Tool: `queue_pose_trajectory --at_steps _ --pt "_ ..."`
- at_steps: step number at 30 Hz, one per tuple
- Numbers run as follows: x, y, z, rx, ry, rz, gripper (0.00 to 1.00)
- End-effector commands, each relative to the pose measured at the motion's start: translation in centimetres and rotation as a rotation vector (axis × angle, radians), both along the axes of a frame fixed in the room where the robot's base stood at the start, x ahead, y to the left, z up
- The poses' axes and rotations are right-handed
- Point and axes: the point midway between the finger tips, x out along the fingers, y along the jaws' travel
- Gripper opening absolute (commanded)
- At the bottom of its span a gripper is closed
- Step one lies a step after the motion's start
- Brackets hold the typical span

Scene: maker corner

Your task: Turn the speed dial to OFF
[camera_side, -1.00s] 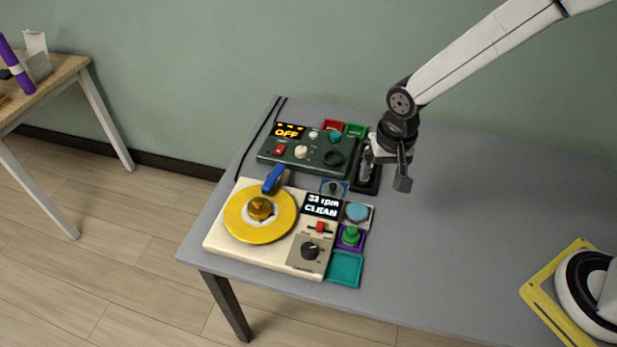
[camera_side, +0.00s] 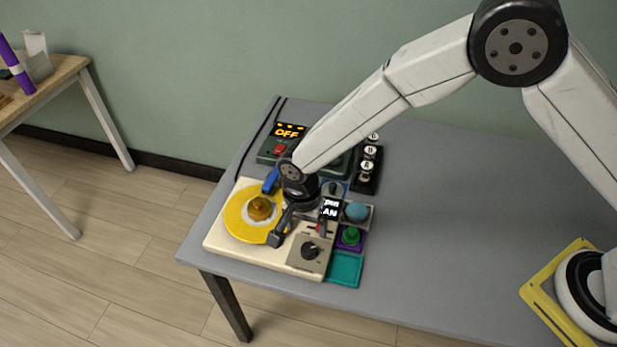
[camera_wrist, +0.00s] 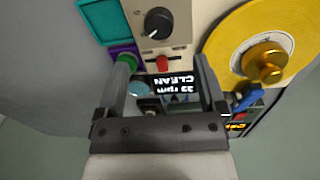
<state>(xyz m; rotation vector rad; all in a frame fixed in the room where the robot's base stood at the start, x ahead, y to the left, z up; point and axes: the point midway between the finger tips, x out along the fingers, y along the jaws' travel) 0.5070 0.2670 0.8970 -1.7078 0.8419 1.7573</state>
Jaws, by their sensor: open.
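The speed dial is a black knob (camera_side: 310,251) with a pale pointer line, on a grey plate of the cream turntable unit (camera_side: 222,243). It also shows in the wrist view (camera_wrist: 158,21) at the top. The small display (camera_wrist: 172,84) reads "33 rpm CLEAN" upside down in the wrist view. In the side view it is partly hidden by my arm. My gripper (camera_wrist: 160,68) is open and empty, with its fingers spread on either side of the display. In the side view my gripper (camera_side: 298,231) is over the unit, between the yellow disc (camera_side: 240,226) and the dial.
A red slider (camera_wrist: 162,64) lies between the dial and the display. A green button (camera_side: 350,236) in a purple box, a blue dome (camera_side: 356,211) and a teal tray (camera_side: 345,268) stand to the right. A dark green box (camera_side: 270,151) showing "OFF" is behind.

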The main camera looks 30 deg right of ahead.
Motion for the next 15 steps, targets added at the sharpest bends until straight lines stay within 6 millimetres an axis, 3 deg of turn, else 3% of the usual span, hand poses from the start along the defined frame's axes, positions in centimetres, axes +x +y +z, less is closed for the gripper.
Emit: queue_pose_trajectory --at_steps 8,15 --pt "-0.1 -0.1 -1.6 -0.001 0.002 0.001 0.89" --pt "-0.2 -0.3 -4.3 -0.001 0.002 0.001 0.89"
